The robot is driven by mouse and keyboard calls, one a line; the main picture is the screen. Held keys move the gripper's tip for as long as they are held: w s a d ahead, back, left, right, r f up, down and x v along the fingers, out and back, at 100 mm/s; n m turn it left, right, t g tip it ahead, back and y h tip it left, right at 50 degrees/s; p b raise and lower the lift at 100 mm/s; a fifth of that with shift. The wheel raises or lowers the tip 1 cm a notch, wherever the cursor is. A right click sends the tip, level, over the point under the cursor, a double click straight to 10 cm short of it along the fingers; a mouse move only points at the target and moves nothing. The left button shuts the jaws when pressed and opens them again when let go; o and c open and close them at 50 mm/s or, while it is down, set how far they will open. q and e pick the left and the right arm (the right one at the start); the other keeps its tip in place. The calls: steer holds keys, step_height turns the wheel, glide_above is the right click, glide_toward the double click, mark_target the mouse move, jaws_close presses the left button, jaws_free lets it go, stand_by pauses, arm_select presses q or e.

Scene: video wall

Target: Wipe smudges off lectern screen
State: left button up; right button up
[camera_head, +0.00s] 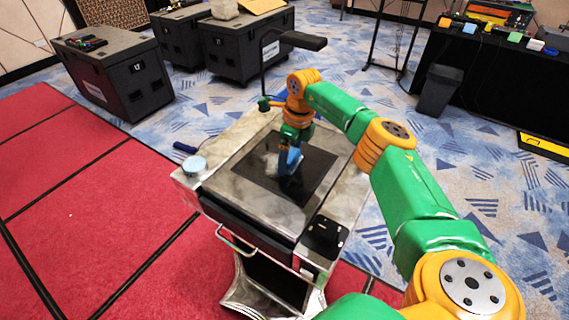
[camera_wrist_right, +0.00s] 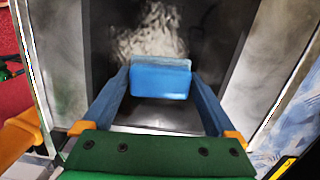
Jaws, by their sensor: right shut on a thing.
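The lectern (camera_head: 222,183) has a grey, worn top with a dark screen (camera_head: 318,165) set into it. A pale smudge (camera_head: 259,163) lies on the screen, left of my right gripper; it shows as a cloudy whitish patch (camera_wrist_right: 150,38) beyond the gripper in the right wrist view. My right gripper (camera_head: 290,162) points down over the middle of the screen. It is shut on a blue block (camera_wrist_right: 160,80), probably a sponge or wiping pad, held between its two blue fingers. I cannot tell if the block touches the screen. My left gripper is not in view.
A round pale blue item (camera_head: 194,166) sits at the lectern's left corner and a black device (camera_head: 325,237) at its front right. Black cases (camera_head: 113,75), a bin (camera_head: 438,90) and a black table (camera_head: 490,75) stand further off.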

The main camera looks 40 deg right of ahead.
mark_target(275, 167)
steer(key=shift+d, duration=0.2)
steer(key=shift+w+a+b, duration=0.25)
steer(key=shift+w+b, duration=0.15)
steer(key=shift+w, duration=0.7)
steer(key=shift+a, duration=0.15)
steer(key=shift+a+r+p, duration=0.1)
steer(key=shift+a+p, duration=0.25)
steer(key=shift+s+a+p, duration=0.6)
steer(key=shift+a, duration=0.3)
steer(key=shift+s+a, duration=0.2)
steer(key=shift+a, duration=0.1)
steer(key=shift+s+a+p, duration=0.1)
steer(key=shift+a+p, duration=0.3)
steer(key=shift+p, duration=0.05)
steer(key=shift+s+a+p, duration=0.2)
steer(key=shift+a, duration=0.25)
steer(key=shift+s+a+p, duration=0.15)
steer(key=shift+s+a, duration=0.05)
steer(key=shift+a, duration=0.25)
steer(key=shift+s+a, duration=0.25)
steer(key=shift+a, duration=0.45)
steer(key=shift+s+a, duration=0.3)
steer(key=shift+a, duration=0.35)
steer(key=shift+s+a, duration=0.25)
steer(key=shift+a, duration=0.45)
